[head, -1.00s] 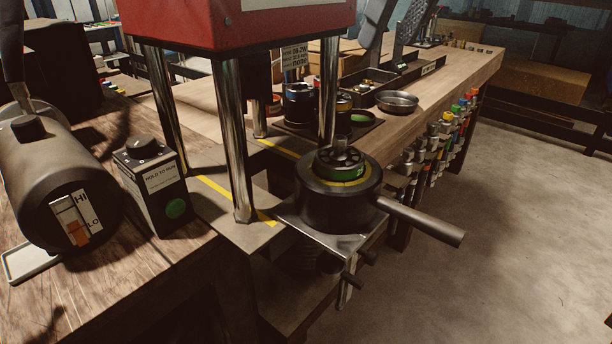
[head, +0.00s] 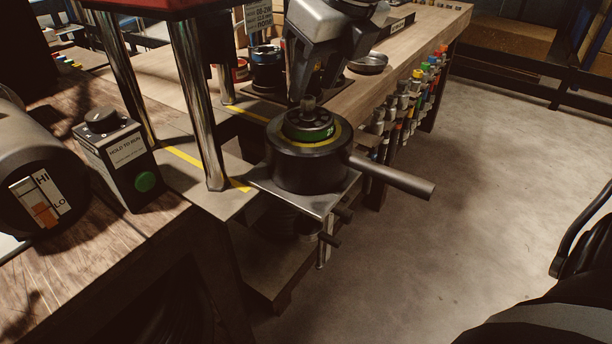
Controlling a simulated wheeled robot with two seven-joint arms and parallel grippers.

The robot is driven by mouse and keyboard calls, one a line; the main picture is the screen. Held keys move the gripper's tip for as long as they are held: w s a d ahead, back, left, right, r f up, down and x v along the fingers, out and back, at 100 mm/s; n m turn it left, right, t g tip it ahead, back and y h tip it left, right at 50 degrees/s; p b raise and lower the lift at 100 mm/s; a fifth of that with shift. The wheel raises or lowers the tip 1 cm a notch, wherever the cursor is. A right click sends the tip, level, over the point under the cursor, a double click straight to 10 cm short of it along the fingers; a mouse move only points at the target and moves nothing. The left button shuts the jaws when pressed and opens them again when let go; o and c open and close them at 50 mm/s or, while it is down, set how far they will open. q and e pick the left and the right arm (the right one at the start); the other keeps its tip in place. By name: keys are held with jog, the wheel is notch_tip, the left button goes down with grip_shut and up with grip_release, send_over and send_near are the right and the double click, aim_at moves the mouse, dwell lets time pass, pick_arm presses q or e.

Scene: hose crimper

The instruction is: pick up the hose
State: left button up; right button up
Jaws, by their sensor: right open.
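No hose can be made out for certain. A small grey fitting (head: 308,104) stands up from the middle of the green-ringed die (head: 312,133) in the round black crimper head (head: 305,168); whether it belongs to a hose is unclear. My right gripper (head: 315,92) is open and points down just above the die, with its fingertips close to the fitting. I cannot tell whether they touch it. My left gripper is not in view.
A steel post (head: 198,105) of the press stands left of the crimper head. A handle (head: 395,178) sticks out to the right. A control box (head: 118,160) with a green button sits at left. Colourful fittings (head: 405,100) hang along the bench side.

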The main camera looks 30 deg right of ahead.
jog(key=shift+x, duration=1)
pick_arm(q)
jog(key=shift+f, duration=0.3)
pick_arm(e)
grip_shut()
jog(key=shift+w, duration=0.1)
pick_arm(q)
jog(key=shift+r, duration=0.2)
